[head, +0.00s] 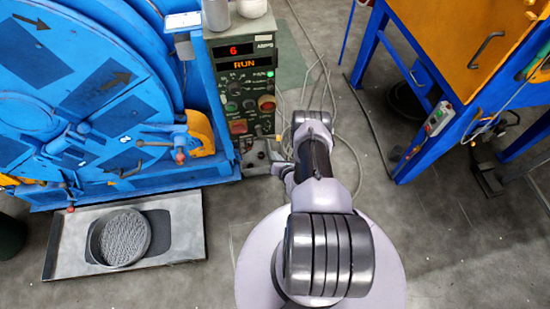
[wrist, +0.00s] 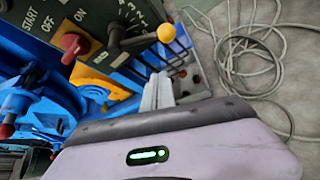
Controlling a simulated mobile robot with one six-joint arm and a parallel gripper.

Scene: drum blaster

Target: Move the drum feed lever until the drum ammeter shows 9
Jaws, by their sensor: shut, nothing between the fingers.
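The drum ammeter (head: 233,50) on the green control box reads a red 6 beside the AMPS label. In the wrist view, a dark lever with a yellow ball knob (wrist: 166,33) sticks out from the panel beside a numbered scale; it appears to be the drum feed lever. My gripper (wrist: 160,82) is shut and empty, its pale fingers just below the yellow knob in the picture. I see no clear contact with the lever. In the head view, my gripper (head: 279,168) is beside the lower part of the control box, partly hidden by my arm.
The green control box (head: 222,75) reads RUN. The blue drum machine (head: 70,90) stands left, with a metal tray (head: 190,225) below. Loose cables (wrist: 255,60) lie on the floor right.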

